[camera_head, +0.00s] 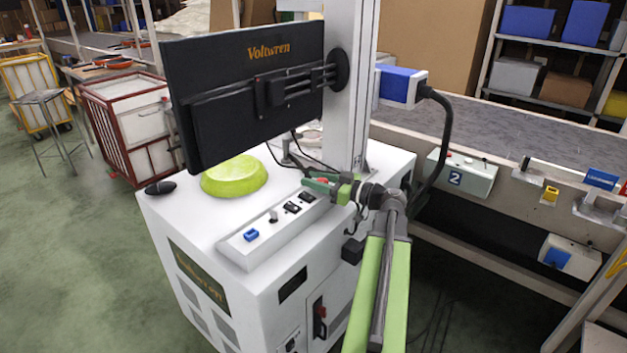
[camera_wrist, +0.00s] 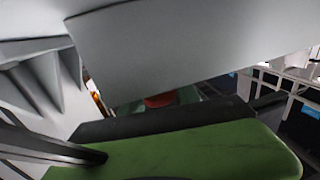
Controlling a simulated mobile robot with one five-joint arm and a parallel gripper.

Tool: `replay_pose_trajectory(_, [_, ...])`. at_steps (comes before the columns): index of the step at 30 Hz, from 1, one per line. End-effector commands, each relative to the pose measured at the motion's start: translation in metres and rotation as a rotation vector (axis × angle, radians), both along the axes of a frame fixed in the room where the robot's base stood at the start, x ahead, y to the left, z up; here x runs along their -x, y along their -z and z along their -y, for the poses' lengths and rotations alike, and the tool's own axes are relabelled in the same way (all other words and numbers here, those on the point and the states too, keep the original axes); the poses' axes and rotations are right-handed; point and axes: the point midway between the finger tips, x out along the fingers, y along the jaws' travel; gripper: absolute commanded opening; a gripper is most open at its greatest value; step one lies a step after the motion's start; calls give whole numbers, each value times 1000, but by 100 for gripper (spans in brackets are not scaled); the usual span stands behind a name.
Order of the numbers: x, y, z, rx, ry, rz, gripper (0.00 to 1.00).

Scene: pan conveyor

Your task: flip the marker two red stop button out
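The marker is a white cabinet (camera_head: 210,235) with a sloped control panel (camera_head: 240,252) on its top. A small red part (camera_head: 322,180), likely the stop button, shows at the panel's far end, right at my gripper (camera_head: 318,185). My gripper's green fingers reach in from the right and hide most of that end. In the wrist view, a red round shape (camera_wrist: 158,99) shows just past the dark pad of a green finger (camera_wrist: 200,150). A grey surface covers the upper part of that view. I cannot tell whether the fingers touch the button.
A blue switch (camera_head: 251,235), a knob and black switches line the panel. A monitor (camera_head: 245,95) hangs above it, and a green bowl (camera_head: 234,175) stands behind. The conveyor (camera_head: 540,155) runs at the right, with a box labelled 2 (camera_head: 475,178) on its side.

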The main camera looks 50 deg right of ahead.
Motion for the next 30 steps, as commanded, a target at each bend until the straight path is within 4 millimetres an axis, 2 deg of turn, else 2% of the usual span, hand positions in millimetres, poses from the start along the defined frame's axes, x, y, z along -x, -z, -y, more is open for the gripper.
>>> replay_pose_trajectory(1, [0, 0, 0, 0, 0, 0, 31])
replay_pose_trajectory(8, [0, 0, 0, 0, -1, 0, 1])
replay_pose_trajectory(30, [0, 0, -1, 0, -2, 0, 0])
